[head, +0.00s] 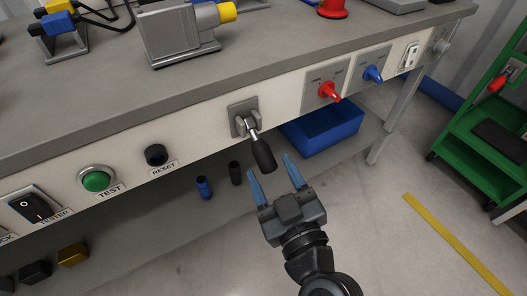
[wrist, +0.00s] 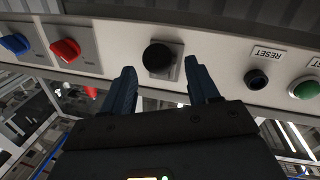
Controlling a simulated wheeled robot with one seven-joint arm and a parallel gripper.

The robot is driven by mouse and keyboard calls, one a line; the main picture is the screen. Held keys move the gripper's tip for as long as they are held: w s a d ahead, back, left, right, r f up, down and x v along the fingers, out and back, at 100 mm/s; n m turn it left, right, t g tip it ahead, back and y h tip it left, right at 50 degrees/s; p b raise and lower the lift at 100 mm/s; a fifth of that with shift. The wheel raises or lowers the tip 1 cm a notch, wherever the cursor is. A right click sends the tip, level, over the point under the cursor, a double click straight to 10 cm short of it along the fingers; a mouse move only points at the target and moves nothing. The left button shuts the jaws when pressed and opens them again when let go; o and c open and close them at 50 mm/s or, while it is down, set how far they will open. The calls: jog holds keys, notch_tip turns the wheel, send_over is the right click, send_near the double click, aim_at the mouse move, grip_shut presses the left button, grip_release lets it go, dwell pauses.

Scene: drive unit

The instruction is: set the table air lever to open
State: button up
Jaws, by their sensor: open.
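The lever has a black grip (head: 262,153) on a metal stem and sticks out, pointing downward, from a grey plate (head: 243,110) on the bench's front panel. In the wrist view the grip (wrist: 157,57) shows end-on as a dark round knob before its plate. No readable label shows beside it. My gripper (head: 270,167) is open and empty, just in front of and below the grip. In the wrist view its fingertips (wrist: 162,70) lie either side of the grip's lower edge. They do not touch it; I cannot tell the exact depth gap.
Right of the lever are a red knob (head: 329,91) and a blue knob (head: 373,74). Left are the RESET button (head: 156,155) and green TEST button (head: 96,180). A blue bin (head: 322,128) stands on the shelf below. The floor near my arm is clear.

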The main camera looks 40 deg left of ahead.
aim_at(261, 151)
jog(key=shift+p+x, duration=0.4)
jog(key=shift+x, duration=2.7)
jog(key=shift+c, duration=0.4)
grip_shut()
